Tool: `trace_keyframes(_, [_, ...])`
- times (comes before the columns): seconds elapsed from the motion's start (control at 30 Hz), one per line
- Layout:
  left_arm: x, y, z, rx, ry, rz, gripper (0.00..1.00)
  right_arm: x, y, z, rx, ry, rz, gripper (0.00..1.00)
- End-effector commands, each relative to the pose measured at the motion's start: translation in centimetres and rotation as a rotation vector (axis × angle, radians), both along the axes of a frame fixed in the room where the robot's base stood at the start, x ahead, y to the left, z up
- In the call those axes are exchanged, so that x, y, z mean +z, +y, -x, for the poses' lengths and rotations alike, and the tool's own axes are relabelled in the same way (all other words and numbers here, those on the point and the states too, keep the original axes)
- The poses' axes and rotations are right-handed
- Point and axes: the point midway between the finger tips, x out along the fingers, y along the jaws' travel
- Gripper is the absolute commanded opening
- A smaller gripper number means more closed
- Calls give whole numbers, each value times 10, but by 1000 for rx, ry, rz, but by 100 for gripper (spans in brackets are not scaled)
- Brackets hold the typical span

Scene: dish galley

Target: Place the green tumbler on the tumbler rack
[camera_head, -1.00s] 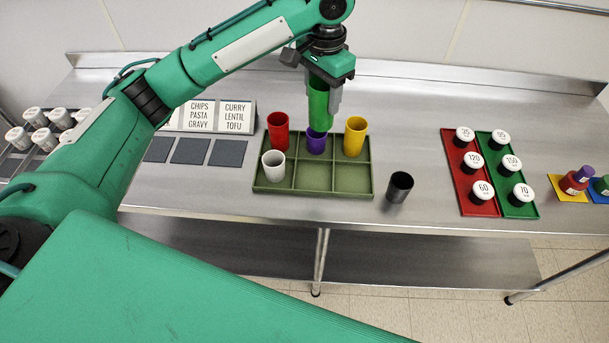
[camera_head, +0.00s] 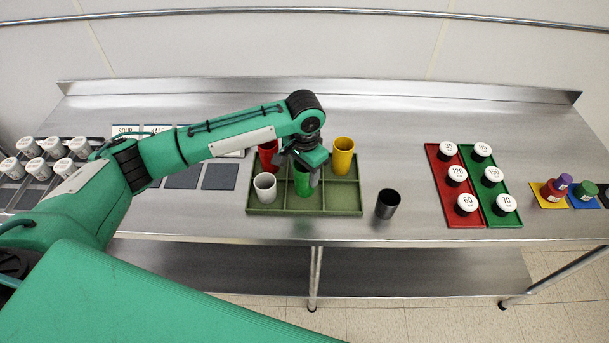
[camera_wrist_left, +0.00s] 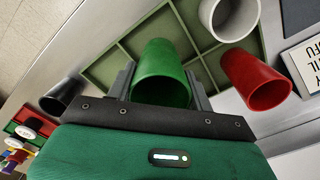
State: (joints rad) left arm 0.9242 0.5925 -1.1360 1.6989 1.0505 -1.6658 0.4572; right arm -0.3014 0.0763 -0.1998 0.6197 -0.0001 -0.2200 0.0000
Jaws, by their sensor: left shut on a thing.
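The green tumbler (camera_head: 303,186) is upright at the front middle compartment of the olive tumbler rack (camera_head: 345,212). I cannot tell whether its base touches the rack floor. My left gripper (camera_head: 304,174) is shut on it from above. In the left wrist view the green tumbler (camera_wrist_left: 163,72) sits between the two fingers (camera_wrist_left: 160,85). A white tumbler (camera_head: 265,187) stands in the front left compartment, a red one (camera_head: 268,155) at back left and a yellow one (camera_head: 343,153) at back right. The back middle is hidden behind my gripper. My right gripper is out of view.
A black tumbler (camera_head: 387,204) stands on the steel counter just right of the rack. Red (camera_head: 447,205) and green (camera_head: 504,217) trays with white-topped weights lie further right. Dark square mats (camera_head: 220,177) and label cards lie left. The rack's front right compartment is empty.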

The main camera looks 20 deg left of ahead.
Motion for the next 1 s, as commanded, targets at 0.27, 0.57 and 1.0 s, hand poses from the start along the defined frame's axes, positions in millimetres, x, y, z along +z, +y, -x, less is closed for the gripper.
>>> trace_keyframes(0.27, [-31,0,0,-1,0,0,29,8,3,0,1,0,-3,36])
trace_keyframes(0.57, [-33,0,0,-1,1,0,29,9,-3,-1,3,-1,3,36])
trace_keyframes(1.0, [-33,0,0,-1,0,-1,74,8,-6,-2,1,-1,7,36])
